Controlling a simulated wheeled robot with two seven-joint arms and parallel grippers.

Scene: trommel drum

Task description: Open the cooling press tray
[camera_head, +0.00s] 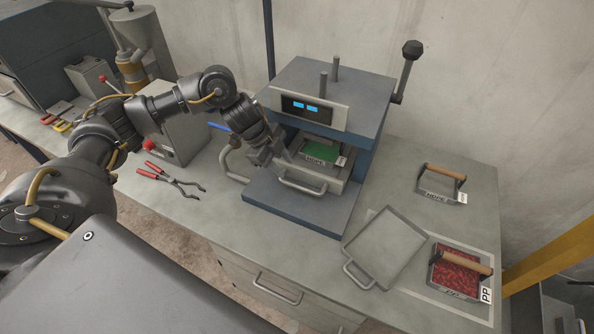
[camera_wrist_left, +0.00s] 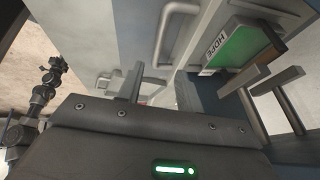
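The cooling press (camera_head: 330,90) is a blue and grey machine with a lit display. Its grey tray (camera_head: 318,183) sits in the opening under the upper block, with a loop handle (camera_head: 302,188) at the front. A green-filled mold labelled HDPE (camera_head: 320,151) lies on the tray; it also shows in the wrist view (camera_wrist_left: 250,50). My left gripper (camera_head: 280,160) is beside the tray's left front, near the handle. In the wrist view its fingers (camera_wrist_left: 195,88) stand wide apart with nothing held between them. Whether a finger touches the handle is unclear. My right gripper is out of view.
An empty flat tray (camera_head: 385,247), a red-filled PP mold (camera_head: 459,272) and an HDPE mold (camera_head: 441,186) lie to the right. Red-handled pliers (camera_head: 170,178) lie left of the press. A lever (camera_head: 405,72) rises at the press's right. Bench drawers are below.

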